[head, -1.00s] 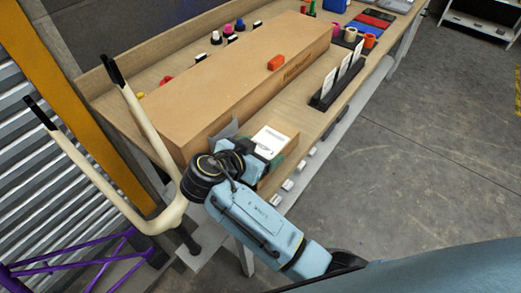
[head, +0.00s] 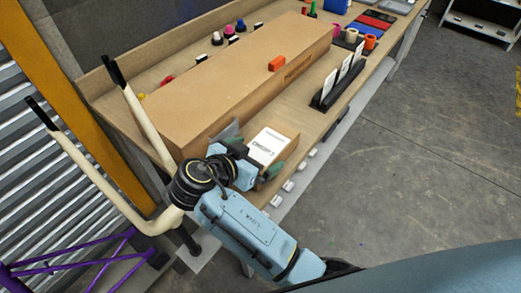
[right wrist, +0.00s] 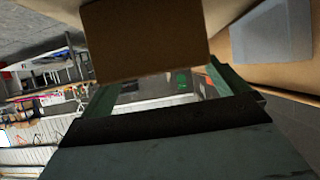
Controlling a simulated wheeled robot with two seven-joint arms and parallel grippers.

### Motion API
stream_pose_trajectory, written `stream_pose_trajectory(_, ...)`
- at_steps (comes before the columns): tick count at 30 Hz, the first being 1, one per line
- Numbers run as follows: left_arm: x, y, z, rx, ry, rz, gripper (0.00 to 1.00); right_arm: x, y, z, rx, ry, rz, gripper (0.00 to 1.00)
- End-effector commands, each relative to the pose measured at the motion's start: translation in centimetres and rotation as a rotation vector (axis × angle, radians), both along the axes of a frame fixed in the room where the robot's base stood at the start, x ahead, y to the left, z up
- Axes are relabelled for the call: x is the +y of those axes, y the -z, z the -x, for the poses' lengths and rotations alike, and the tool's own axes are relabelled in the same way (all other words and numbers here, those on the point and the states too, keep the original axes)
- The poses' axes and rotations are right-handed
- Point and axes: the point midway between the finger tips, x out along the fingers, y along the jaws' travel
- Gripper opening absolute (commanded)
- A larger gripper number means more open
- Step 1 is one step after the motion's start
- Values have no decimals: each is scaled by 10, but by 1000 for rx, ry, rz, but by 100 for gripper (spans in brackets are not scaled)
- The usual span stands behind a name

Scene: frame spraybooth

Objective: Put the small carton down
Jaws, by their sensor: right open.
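The small carton (head: 284,147), brown with a white label on top, sits on the wooden bench (head: 318,119) near its front edge, in front of the long box. In the right wrist view the carton (right wrist: 145,42) appears as a plain brown face just ahead of the fingers. My right gripper (head: 252,154) is open at the carton's near left end, one finger toward the long box and the green one on the bench-edge side. Whether a finger touches the carton is unclear. My left gripper is not in view.
A black rack with white cards (head: 338,85) stands further right. A cream forked stand (head: 152,130) rises left of my arm.

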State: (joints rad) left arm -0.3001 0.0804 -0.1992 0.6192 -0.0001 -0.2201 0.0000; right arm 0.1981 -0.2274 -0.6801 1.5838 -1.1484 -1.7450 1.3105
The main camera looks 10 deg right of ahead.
Motion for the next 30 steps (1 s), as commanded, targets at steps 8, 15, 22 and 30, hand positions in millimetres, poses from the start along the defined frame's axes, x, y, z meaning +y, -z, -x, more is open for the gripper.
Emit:
stream_pose_trajectory(8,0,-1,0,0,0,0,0,30,-20,23,0,0,-2,99)
stream_pose_trajectory(15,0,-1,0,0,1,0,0,34,-24,26,-1,1,1,99)
stream_pose_trajectory(22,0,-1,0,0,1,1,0,34,-24,26,-1,0,0,99)
stream_pose_trajectory(30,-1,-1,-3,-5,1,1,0,34,-24,26,0,0,0,99)
